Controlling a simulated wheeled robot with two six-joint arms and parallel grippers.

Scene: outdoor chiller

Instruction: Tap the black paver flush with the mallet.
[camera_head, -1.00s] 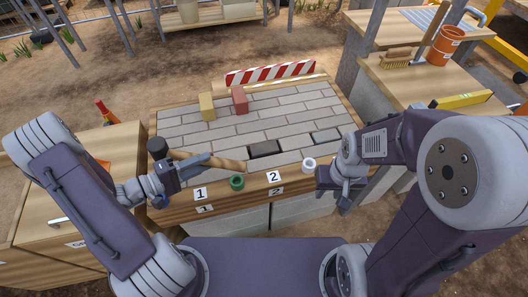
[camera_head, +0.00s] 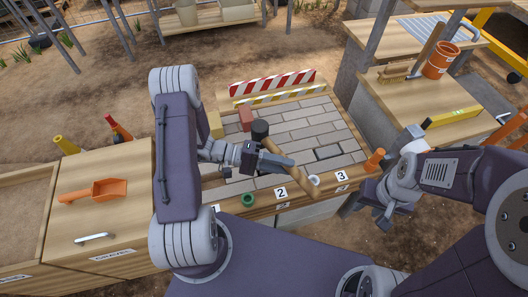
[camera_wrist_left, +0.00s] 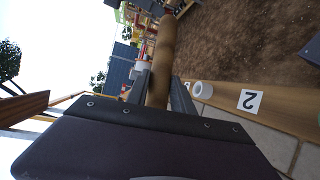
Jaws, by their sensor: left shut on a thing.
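The mallet has a black head (camera_head: 260,130) and a wooden handle (camera_head: 300,178). My left gripper (camera_head: 272,162) is shut on the handle, over the front part of the paving. The handle also shows between its fingers in the left wrist view (camera_wrist_left: 160,65). The grey paving (camera_head: 300,122) lies in a wooden frame. A dark-edged paver position (camera_head: 328,152) shows right of the handle. The raised black paver seen earlier is not clearly visible now; the gripper and mallet cover that area. My right gripper (camera_head: 378,205) is beside the bench's right front corner; its opening is unclear.
A green ring (camera_head: 248,199) and a white ring (camera_head: 314,180) sit on the front rail by number plates. An orange object (camera_head: 374,160) stands at the right corner. Red (camera_head: 245,118) and yellow (camera_head: 215,124) blocks stand at the back left. A striped barrier (camera_head: 272,83) edges the back.

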